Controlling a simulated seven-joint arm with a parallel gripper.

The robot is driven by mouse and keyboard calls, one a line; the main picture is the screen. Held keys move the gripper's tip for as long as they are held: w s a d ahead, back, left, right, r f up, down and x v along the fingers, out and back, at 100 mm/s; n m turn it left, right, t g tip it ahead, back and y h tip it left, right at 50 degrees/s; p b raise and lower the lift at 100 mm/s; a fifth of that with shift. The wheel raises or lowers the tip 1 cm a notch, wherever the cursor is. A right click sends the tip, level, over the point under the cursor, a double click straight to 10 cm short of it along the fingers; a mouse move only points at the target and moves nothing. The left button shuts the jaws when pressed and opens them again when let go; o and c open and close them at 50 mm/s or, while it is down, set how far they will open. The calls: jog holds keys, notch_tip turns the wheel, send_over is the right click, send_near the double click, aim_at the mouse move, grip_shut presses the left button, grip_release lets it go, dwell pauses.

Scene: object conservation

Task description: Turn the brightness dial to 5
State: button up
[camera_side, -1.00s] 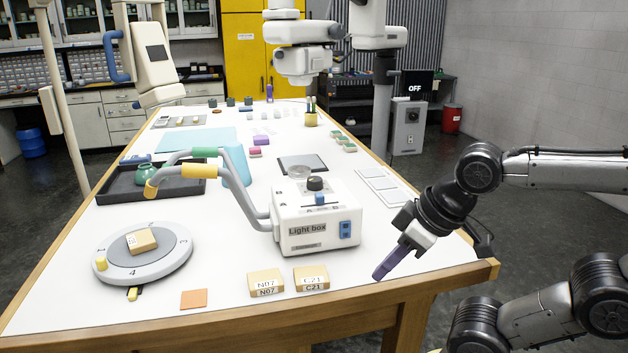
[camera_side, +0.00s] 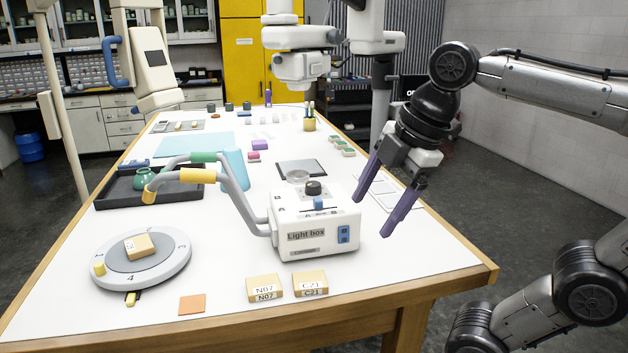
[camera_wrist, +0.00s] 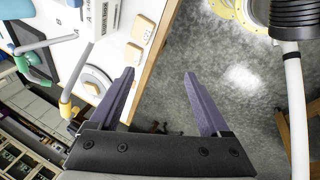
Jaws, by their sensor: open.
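The white light box (camera_side: 318,225) stands on the table, labelled "Light box". A black dial knob (camera_side: 313,187) sits on its top, with a blue slider (camera_side: 318,204) in front of it. A blue switch panel (camera_side: 344,234) is on its front face. The dial's setting is too small to read. My gripper (camera_side: 373,216) is open and empty, to the right of the light box and apart from it, with its purple fingers pointing down. In the wrist view my gripper (camera_wrist: 158,76) points past the table edge, over the floor; the box (camera_wrist: 97,18) shows only partly there.
Two grey arms with coloured bands (camera_side: 197,176) reach left from the box. A round numbered turntable (camera_side: 165,270) holds a tan block (camera_side: 139,247). Tan blocks N07 (camera_side: 265,288) and C21 (camera_side: 310,284) lie in front. A dark tray (camera_side: 110,196) is at left.

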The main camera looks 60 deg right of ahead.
jog(key=w+d+r+n+g, duration=0.1)
jog(key=w+d+r+n, duration=0.35)
jog(key=w+r, duration=0.2)
jog(key=w+d+r+n+g, duration=0.1)
jog(key=w+d+r+n, duration=0.2)
jog(key=w+r+n, duration=0.3)
jog(key=m+g, duration=0.1)
jog(key=g, duration=0.1)
send_over(314, 184)
notch_tip(314, 184, down, 9)
notch_tip(314, 184, down, 14)
jog(key=shift+d+r, duration=0.1)
jog(key=shift+r, duration=0.15)
grip_shut()
